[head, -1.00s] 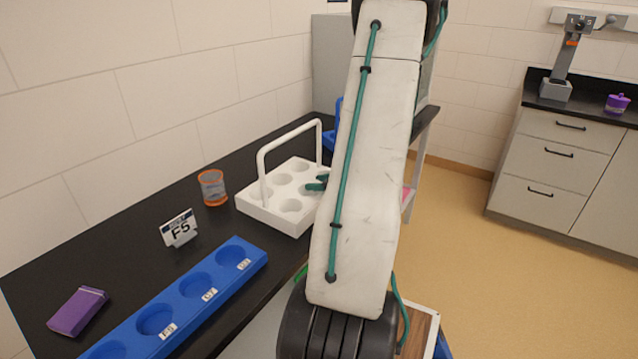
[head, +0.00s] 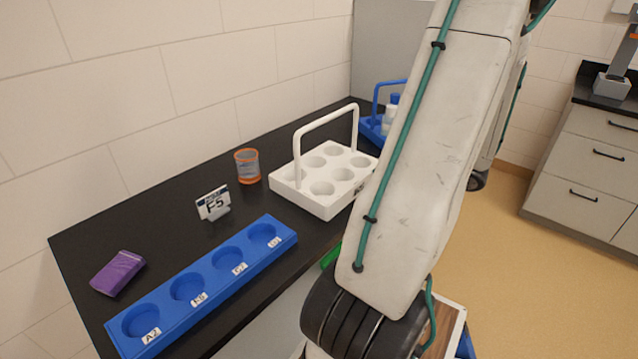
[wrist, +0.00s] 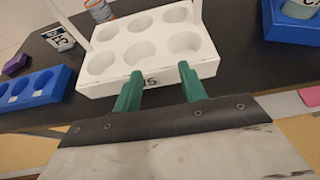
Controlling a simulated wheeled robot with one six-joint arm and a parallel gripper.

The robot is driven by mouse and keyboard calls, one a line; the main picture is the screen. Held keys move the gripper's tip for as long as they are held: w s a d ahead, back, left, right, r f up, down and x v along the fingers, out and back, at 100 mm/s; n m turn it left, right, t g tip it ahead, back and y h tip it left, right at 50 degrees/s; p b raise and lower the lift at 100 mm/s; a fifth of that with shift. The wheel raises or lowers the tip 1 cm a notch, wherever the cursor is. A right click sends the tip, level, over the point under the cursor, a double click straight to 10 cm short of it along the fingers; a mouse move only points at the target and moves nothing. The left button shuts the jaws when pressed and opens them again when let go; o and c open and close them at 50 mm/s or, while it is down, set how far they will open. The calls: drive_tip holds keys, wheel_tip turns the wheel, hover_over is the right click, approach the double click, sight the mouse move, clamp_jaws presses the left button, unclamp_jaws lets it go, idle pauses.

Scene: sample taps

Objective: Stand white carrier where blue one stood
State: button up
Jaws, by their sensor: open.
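The white carrier (head: 322,207) stands upright on the black bench, with empty round wells and a tall white handle. It also shows in the wrist view (wrist: 146,75). My gripper (wrist: 157,77) is open in the wrist view, its two green fingers pointing at the carrier's near side, where a label is partly hidden. I cannot tell whether the fingers touch it. In the head view my arm hides the gripper. The blue carrier (head: 376,105) stands farther back on the bench with a bottle (head: 391,112) in it, partly hidden by my arm. It shows partly in the wrist view (wrist: 270,22).
A blue rack (head: 215,273) with labelled wells lies along the bench's front. An F5 sign (head: 214,204), an orange-rimmed mesh cup (head: 247,166) and a purple box (head: 118,273) stand left of the white carrier. A wall closes off the bench's back. Bare bench (head: 160,225) shows between them.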

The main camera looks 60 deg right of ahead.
drive_tip(key=w+a+r+n+g+y, duration=0.2)
drive_tip(key=w+a+r+n+y, duration=0.1)
drive_tip(key=w+a+n, duration=0.4)
drive_tip(key=w+a+r+n+g+y, duration=0.2)
drive_tip(key=a+r+n+g+y, duration=0.15)
drive_tip(key=a, duration=0.65)
drive_tip(key=w+a+r+n+g+y, duration=0.1)
drive_tip(key=w+a+r+n+y, duration=0.1)
drive_tip(key=w+a+n, duration=0.5)
drive_tip(key=s+a+r+n+g+h, duration=0.2)
drive_tip(key=s+a+n, duration=0.4)
drive_tip(key=a+n, duration=0.4)
drive_tip(key=s+a+r+n+g+h, duration=0.3)
drive_tip(key=s+a+r+n+h, duration=0.1)
drive_tip(key=a+n, duration=0.5)
drive_tip(key=shift+s+a+n+h, duration=0.35)
drive_tip(key=shift+s+h, duration=0.2)
drive_tip(key=shift+s, duration=0.7)
drive_tip(key=shift+r+g, duration=0.1)
drive_tip(key=shift+g, duration=0.15)
